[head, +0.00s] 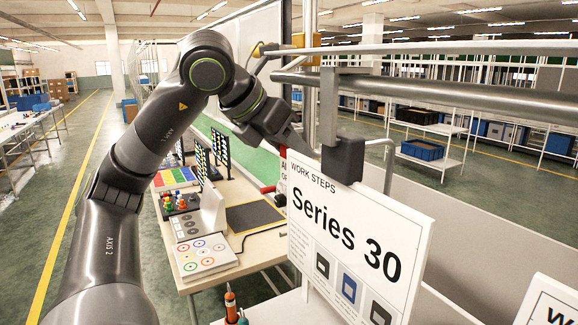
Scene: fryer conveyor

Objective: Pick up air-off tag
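A small white tag (282,184) with a red top shows only as a narrow strip at the left edge of the work-steps sign. The letters "A" and "OF" show on it; the sign hides the rest. My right gripper is not in view.
The "Series 30" sign (350,240) stands close in front. Metal rails (430,97) run across the upper right. A red part (267,190) sits left of the tag. A workbench (262,250) with colored trays stands behind. A screwdriver (230,300) stands at the bottom.

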